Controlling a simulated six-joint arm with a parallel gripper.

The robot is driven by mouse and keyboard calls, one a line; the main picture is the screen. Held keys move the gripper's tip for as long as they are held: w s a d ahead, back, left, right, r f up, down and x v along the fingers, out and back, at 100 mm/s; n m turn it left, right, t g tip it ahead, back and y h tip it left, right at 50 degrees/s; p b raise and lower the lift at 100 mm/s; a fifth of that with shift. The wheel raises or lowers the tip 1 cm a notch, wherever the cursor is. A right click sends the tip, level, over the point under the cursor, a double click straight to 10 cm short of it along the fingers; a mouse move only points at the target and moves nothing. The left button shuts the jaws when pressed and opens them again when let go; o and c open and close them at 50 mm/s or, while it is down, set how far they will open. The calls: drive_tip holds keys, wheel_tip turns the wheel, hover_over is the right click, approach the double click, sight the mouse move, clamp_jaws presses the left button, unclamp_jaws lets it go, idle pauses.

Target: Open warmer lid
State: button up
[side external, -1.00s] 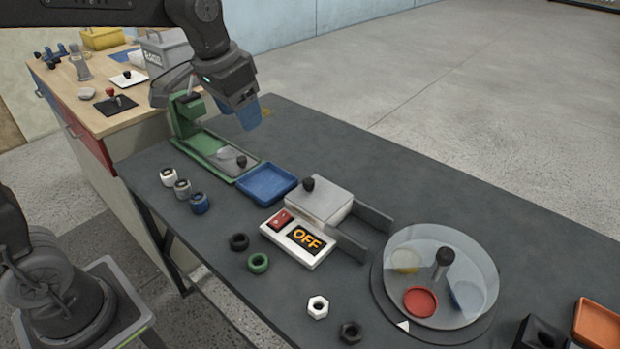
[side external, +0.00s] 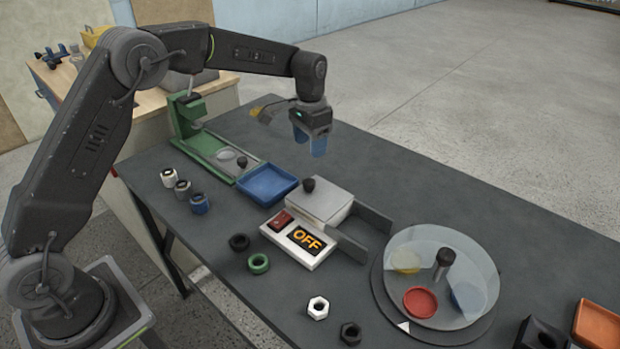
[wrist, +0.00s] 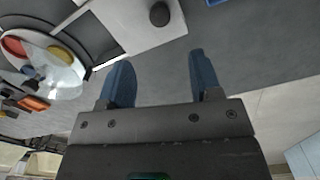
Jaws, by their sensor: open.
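The warmer is a white box with a flat light-grey lid (side external: 322,201) that lies closed on top. A black knob (side external: 308,184) stands on the lid near its left edge. The front panel of the warmer shows a red switch (side external: 281,220) and an orange "OFF" display (side external: 307,239). My gripper (side external: 310,150), with blue fingers, is open and empty in the air above and behind the lid, apart from the knob. In the wrist view, the knob (wrist: 159,14) is at the top edge, beyond the two spread fingers (wrist: 160,75).
Grey rails (side external: 366,232) extend to the right of the warmer. A blue tray (side external: 267,184) and a green press-like stand (side external: 205,150) are to its left. A clear-domed turntable (side external: 441,290) is at right. Rings (side external: 259,263) and nuts (side external: 318,308) lie in front.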

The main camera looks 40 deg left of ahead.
sight(310, 181)
wheel_tip(310, 181, down, 11)
idle(0.3)
drive_tip(key=shift+c, duration=0.2)
clamp_jaws()
idle(0.4)
